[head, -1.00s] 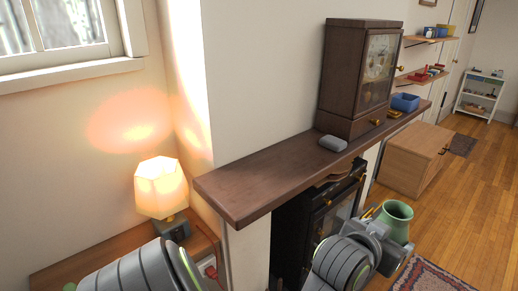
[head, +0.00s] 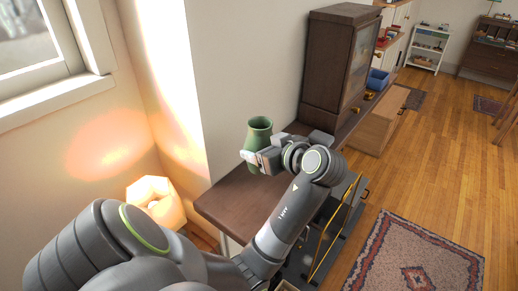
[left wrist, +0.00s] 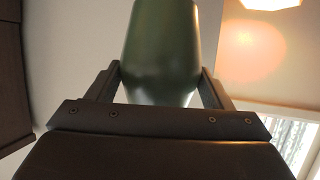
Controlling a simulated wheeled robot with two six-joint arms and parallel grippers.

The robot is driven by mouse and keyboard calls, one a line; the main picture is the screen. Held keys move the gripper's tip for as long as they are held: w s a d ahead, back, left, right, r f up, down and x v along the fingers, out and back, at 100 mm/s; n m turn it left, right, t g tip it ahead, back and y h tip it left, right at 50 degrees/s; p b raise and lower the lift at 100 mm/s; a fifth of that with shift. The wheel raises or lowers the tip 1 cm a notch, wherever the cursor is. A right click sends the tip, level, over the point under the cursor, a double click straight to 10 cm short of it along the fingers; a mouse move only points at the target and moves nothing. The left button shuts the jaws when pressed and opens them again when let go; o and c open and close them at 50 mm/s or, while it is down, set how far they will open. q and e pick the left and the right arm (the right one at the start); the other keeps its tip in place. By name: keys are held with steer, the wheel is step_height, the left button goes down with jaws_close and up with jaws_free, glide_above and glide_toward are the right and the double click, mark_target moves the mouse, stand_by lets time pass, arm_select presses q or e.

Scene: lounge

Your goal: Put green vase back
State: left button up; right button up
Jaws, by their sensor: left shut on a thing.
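The green vase (head: 259,141) is upright above the dark wooden mantel shelf (head: 226,203), towards its back, near the wall. My left gripper (head: 255,158) is shut on the vase, reaching it from the right in the head view. The vase also fills the middle of the left wrist view (left wrist: 162,55), between the two fingers (left wrist: 160,88). The vase's lower end is partly hidden by the gripper, so I cannot tell whether it touches the shelf. My right gripper is not in view.
A dark wooden cabinet clock (head: 335,70) stands on the shelf beyond my gripper, with a blue bin (head: 377,79) farther back. A lit lamp (head: 156,202) is at the lower left. The shelf's near left end is bare. A patterned rug (head: 415,258) lies on the floor.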

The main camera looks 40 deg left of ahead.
arm_select(q)
steer(key=f+b, duration=0.2)
steer(key=f, duration=0.1)
steer(key=f+b, duration=0.1)
steer(key=shift+d+f, duration=0.2)
steer(key=shift+d, duration=0.2)
steer(key=shift+w+a+f, duration=0.1)
steer(key=shift+f, duration=0.25)
steer(key=shift+a+f+b, duration=0.2)
steer(key=shift+f+b, duration=0.1)
steer(key=shift+b, duration=0.2)
step_height(320, 180, down, 3)
steer(key=b, duration=0.2)
steer(key=shift+d+r+b, duration=0.15)
steer(key=shift+r+b, duration=0.05)
steer(key=shift+b, duration=0.1)
steer(key=shift+f, duration=0.3)
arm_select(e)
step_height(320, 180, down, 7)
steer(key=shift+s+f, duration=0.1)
